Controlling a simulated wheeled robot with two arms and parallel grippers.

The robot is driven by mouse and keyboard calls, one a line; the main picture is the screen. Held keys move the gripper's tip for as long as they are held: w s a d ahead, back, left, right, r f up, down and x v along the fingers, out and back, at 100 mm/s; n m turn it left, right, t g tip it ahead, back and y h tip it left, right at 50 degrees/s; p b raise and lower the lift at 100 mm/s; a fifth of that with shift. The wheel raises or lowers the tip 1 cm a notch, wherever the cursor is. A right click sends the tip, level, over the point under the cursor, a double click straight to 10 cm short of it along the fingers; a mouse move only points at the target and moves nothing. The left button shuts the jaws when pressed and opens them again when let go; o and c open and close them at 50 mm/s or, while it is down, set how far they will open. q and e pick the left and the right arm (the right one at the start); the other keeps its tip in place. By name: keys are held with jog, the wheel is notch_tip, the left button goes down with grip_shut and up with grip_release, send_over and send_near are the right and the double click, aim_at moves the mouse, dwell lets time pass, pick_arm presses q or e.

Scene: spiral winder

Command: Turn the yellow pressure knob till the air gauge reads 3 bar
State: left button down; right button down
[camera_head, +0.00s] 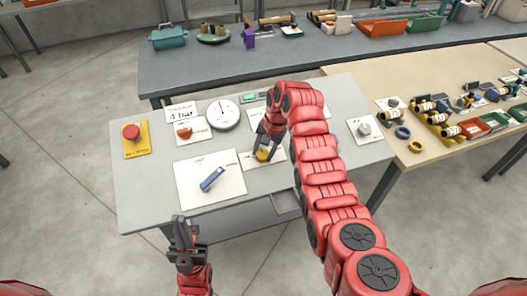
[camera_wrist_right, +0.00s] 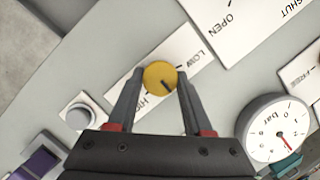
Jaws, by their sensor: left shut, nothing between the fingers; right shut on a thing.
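The yellow knob (camera_head: 262,155) sits on a white plate on the grey bench. My right gripper (camera_head: 266,146) is shut on it from above. In the right wrist view the knob (camera_wrist_right: 160,75) lies between both fingertips, its dark pointer line toward the lower right, between the LOW and HIGH labels. The round white air gauge (camera_head: 223,115) stands behind and left of the knob. My left gripper (camera_head: 183,226) is shut and empty before the bench's front edge.
A red button on a yellow plate (camera_head: 133,149) is at left. A blue lever (camera_head: 212,179) lies front left of the knob, a grey knob (camera_head: 364,128) to the right. An orange-red switch (camera_head: 183,132) is left of the gauge.

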jog(key=shift+c, duration=1.5)
grip_release()
jog(key=shift+d+r, duration=0.1)
jog(key=shift+r, duration=0.25)
jog(key=v, duration=0.6)
jog(key=shift+w, duration=0.1)
jog(key=p+v, duration=1)
jog(key=p, duration=0.2)
jog(key=shift+r, duration=0.35)
